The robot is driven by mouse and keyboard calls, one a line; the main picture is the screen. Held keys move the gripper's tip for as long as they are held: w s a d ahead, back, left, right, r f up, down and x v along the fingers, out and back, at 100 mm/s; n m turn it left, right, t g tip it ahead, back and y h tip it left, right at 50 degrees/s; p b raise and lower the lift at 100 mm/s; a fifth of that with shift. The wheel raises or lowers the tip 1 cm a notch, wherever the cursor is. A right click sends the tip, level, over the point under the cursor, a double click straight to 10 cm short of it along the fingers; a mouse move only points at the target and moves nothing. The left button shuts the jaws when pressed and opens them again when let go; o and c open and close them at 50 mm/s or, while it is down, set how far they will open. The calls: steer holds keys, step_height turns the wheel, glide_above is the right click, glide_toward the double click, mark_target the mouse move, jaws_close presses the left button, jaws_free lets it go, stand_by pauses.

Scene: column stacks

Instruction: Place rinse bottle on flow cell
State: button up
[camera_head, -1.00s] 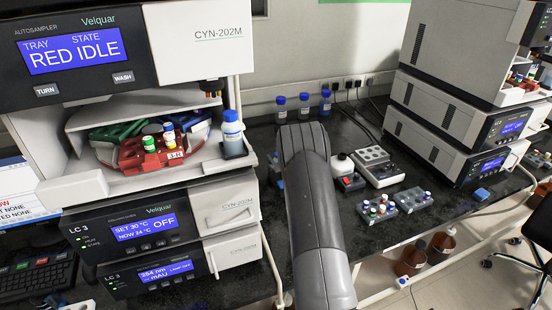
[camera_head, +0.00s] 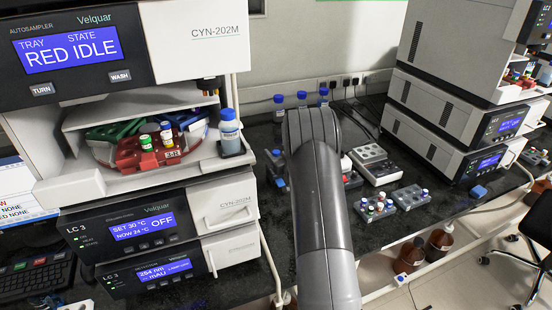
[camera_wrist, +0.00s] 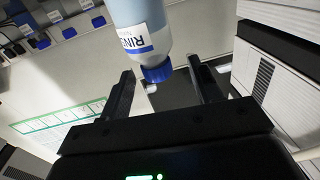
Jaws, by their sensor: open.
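The rinse bottle (camera_head: 230,137), clear with a white label and blue cap, stands upright at the right edge of the autosampler shelf in the head view. In the wrist view, which is upside down, the rinse bottle (camera_wrist: 140,30) shows close, with part of its label readable. My gripper (camera_wrist: 163,82) is open and empty, its two fingers apart, with the bottle's blue cap appearing between their tips. I cannot tell whether they touch. In the head view my arm hides the gripper. No flow cell label is readable; the lower LC 3 module (camera_head: 165,275) shows a 254 nm reading.
A red tray (camera_head: 148,155) with small vials sits inside the autosampler. Blue-capped bottles (camera_head: 302,98) stand along the back wall. Another instrument stack (camera_head: 450,110) stands at right.

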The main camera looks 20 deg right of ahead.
steer(key=shift+r, duration=1.65)
steer(key=shift+r, duration=0.15)
steer(key=s+a+r+g+h, duration=0.2)
steer(key=s+a+r, duration=0.1)
steer(key=s+r, duration=0.6)
steer(key=s+a+r+g+h, duration=0.2)
steer(key=s+a+r, duration=0.3)
steer(key=r, duration=0.7)
steer(key=s+a+r+g, duration=0.1)
steer(key=s+a+g, duration=0.1)
steer(key=s, duration=0.8)
steer(key=s+a+r+g, duration=0.1)
steer(key=s+a+g, duration=0.15)
steer(key=s, duration=0.75)
steer(key=s+a+f+g+y, duration=0.1)
steer(key=s+a+f+g, duration=0.1)
steer(key=s, duration=0.5)
steer(key=s+a+f+m+g+y, duration=0.1)
steer(key=s+a+f, duration=0.3)
steer(key=s, duration=0.4)
steer(key=shift+a+g, duration=0.3)
steer(key=shift+g, duration=0.15)
steer(key=shift+s, duration=0.1)
